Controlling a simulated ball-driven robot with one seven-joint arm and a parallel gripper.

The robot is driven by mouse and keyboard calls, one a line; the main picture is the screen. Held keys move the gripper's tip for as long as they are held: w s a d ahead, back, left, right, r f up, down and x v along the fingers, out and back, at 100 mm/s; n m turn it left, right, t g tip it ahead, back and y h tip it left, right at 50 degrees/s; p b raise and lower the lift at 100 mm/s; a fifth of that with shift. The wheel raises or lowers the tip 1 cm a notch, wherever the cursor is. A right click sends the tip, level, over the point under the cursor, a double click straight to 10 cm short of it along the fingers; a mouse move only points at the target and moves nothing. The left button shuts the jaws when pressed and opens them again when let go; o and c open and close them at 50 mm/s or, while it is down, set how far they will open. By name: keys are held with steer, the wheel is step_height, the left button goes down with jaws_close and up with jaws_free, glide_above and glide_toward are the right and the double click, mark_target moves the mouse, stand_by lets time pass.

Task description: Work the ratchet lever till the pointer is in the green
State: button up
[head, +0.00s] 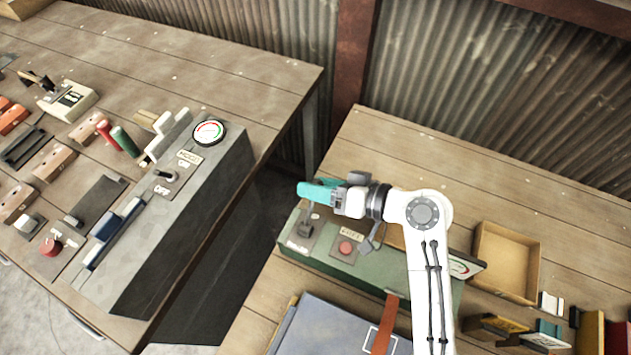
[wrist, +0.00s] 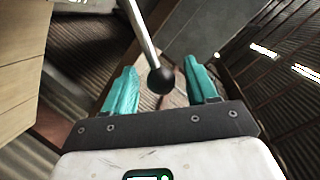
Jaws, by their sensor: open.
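My gripper (head: 309,190) is open, with teal fingers pointing left above the green box (head: 320,262) in the head view. In the wrist view, a metal lever (wrist: 141,32) with a black ball knob (wrist: 160,80) shows between the spread fingers of my gripper (wrist: 158,68); I cannot tell whether it touches either one. The lever cannot be made out clearly in the head view. A dial (head: 459,268) with a coloured arc sits at the green box's right end, partly behind my arm; its pointer cannot be read.
The green box also carries a red button (head: 345,247) and a dark switch (head: 305,229). A grey console (head: 190,215) with another red-green dial (head: 209,131) stands on the left bench. An open wooden tray (head: 505,262) and several books lie right of my arm.

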steer(key=shift+w+a+f, duration=0.1)
steer(key=shift+a+f, duration=0.05)
steer(key=shift+a, duration=0.35)
jaws_close()
stand_by(0.3)
